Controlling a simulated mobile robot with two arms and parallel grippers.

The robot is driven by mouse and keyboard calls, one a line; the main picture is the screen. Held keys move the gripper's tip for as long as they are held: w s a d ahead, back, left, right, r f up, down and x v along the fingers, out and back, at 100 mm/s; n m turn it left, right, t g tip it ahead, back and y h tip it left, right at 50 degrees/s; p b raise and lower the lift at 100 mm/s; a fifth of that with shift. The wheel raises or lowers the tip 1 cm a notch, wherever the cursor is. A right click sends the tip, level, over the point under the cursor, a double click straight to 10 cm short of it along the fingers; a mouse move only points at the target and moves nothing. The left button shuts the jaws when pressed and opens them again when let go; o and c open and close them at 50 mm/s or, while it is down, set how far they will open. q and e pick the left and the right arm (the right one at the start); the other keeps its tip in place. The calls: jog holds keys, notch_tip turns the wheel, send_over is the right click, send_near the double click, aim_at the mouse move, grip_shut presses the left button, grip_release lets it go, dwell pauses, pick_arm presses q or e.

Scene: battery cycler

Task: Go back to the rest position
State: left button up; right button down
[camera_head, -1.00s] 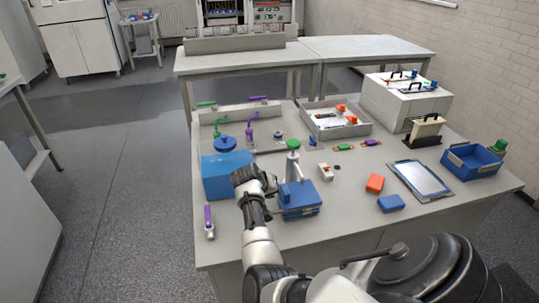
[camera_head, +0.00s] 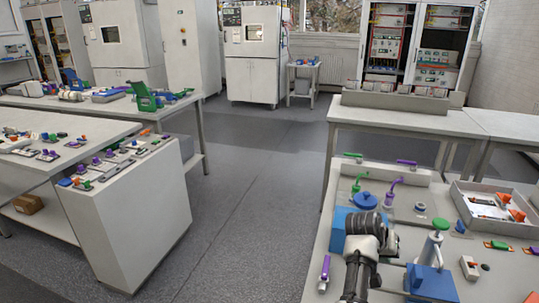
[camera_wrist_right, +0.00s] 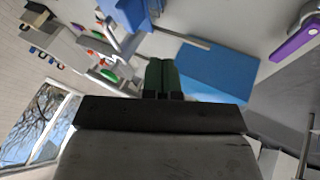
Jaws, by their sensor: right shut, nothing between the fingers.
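My right gripper is shut and empty. Its two dark green fingers (camera_wrist_right: 162,76) are pressed together in the right wrist view, with the blue box (camera_wrist_right: 218,72) beyond them to the right. In the head view my right arm comes up from the bottom over the table (camera_head: 325,245), and its dark wrist (camera_head: 368,224) is in front of the blue box (camera_head: 340,218). The fingertips are hidden in the head view. My left gripper is not in view.
A green-topped press on a blue base (camera_head: 432,284) stands right of my arm. A purple-handled tool (camera_head: 324,272) lies at the table's left edge. Behind is a grey tray (camera_head: 462,208). Open floor (camera_head: 255,200) separates this table from the left bench (camera_head: 135,222).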

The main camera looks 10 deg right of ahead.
jog(key=s+a+f+n+t+y, duration=0.1)
jog(key=s+a+f+n+y, duration=0.15)
jog(key=s+a, duration=0.6)
jog(key=s+a+f+n+t+y, duration=0.1)
jog(key=s+a+f+n+y, duration=0.2)
jog(key=s+a, duration=0.55)
jog(key=s+a+f+n+t+y, duration=0.15)
jog(key=s+a+n, duration=0.35)
jog(key=s, duration=0.6)
notch_tip(320, 180, down, 27)
jog(key=s+g, duration=0.1)
jog(key=g, duration=0.1)
jog(key=s+d+f+g, duration=0.1)
jog(key=s+d+f, duration=0.1)
jog(key=s+f, duration=1.2)
jog(key=shift+s+f, duration=0.35)
jog(key=shift+s, duration=0.6)
jog(key=shift+m+g, duration=0.25)
